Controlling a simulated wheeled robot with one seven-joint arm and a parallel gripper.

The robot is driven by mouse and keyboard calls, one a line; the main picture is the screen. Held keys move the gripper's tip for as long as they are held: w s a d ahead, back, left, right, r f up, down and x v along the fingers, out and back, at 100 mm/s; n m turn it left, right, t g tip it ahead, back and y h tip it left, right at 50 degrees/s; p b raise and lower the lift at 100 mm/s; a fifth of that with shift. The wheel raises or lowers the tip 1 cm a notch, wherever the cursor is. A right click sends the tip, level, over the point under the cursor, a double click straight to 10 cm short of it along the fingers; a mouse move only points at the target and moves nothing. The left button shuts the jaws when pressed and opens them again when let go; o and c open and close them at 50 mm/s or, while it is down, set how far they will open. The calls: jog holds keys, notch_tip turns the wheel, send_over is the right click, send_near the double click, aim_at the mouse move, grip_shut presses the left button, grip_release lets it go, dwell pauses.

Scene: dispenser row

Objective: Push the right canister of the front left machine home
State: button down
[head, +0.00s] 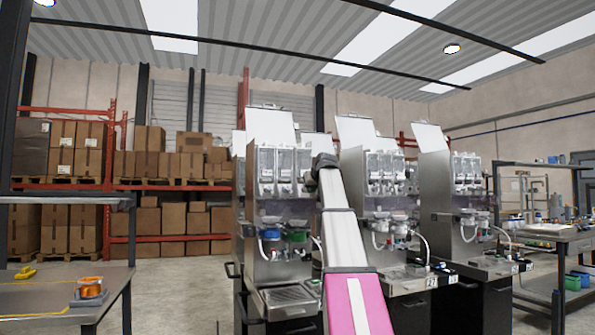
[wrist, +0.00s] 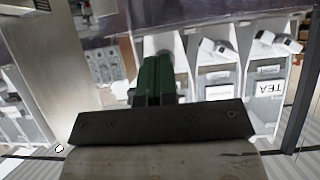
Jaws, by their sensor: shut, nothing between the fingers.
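The front left machine (head: 268,210) is a steel dispenser with a raised lid and a row of clear-fronted canisters. Its right canister (head: 303,160) is partly hidden by my arm in the head view. In the wrist view, which looks upside down, a white canister (wrist: 181,52) stands behind my fingers, beside a middle one (wrist: 214,75) and one labelled TEA (wrist: 268,88). My gripper (wrist: 157,62) has its green fingers shut and empty, pointing at that first canister. I cannot tell whether they touch it, nor how far it sticks out.
Two more machines (head: 372,205) (head: 437,195) stand to the right. Below the canisters are hoses, blue and green parts (head: 297,237), and a drip tray (head: 287,297). A table (head: 60,292) with an orange spool is at the left. Open floor lies between.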

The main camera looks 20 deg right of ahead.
jog(key=shift+w, duration=0.25)
jog(key=shift+w, duration=1.35)
